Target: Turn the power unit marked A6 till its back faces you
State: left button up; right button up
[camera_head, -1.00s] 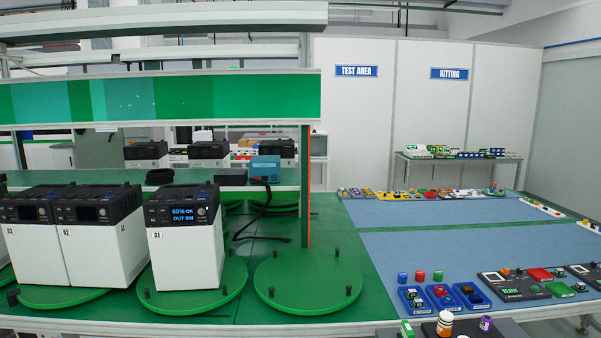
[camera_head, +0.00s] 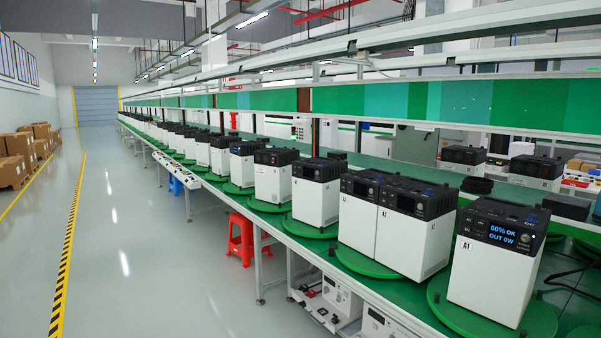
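White power units with dark tops stand in a long row on green turntables. The nearest unit, marked A1 (camera_head: 485,280), has its lit display facing me. The units marked A2 (camera_head: 405,243) and A3 (camera_head: 357,225) stand side by side on one turntable (camera_head: 352,262). Farther along are a white unit (camera_head: 316,202), a unit with a reddish dark top (camera_head: 272,184) and another unit (camera_head: 242,170). Their marks are too small to read, so I cannot tell which is A6. Neither of my grippers is in view.
The bench runs away to the upper left, with a green-panelled shelf (camera_head: 390,100) above it. A red stool (camera_head: 243,238) stands under its front edge. The grey aisle floor (camera_head: 150,230) is clear, with cartons (camera_head: 20,155) at the far left.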

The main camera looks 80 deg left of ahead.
aim_at(249, 183)
jog(key=j+u, duration=0.7)
jog(key=u, duration=0.2)
jog(key=j+u, duration=0.45)
jog(key=i+j+u, duration=0.15)
jog(key=u, duration=0.25)
jog(key=i+j+u, duration=0.25)
jog(key=j+u, duration=0.15)
jog(key=i+j+u, duration=0.55)
jog(key=u, duration=0.25)
jog(key=i+u, duration=0.4)
jog(key=i+j, duration=0.1)
jog(key=i, duration=0.5)
jog(key=i+z, duration=0.1)
jog(key=i, duration=0.5)
jog(key=i+j, duration=0.15)
jog(key=i, duration=0.45)
jog(key=i+j+z, duration=0.15)
jog(key=i+z, duration=0.25)
jog(key=i+j+z, duration=0.4)
jog(key=i, duration=0.15)
jog(key=i+j+z, duration=0.15)
jog(key=z, duration=0.25)
jog(key=i+j+z, duration=0.1)
jog(key=z, duration=0.35)
jog(key=j+z, duration=0.4)
jog(key=i+l, duration=0.05)
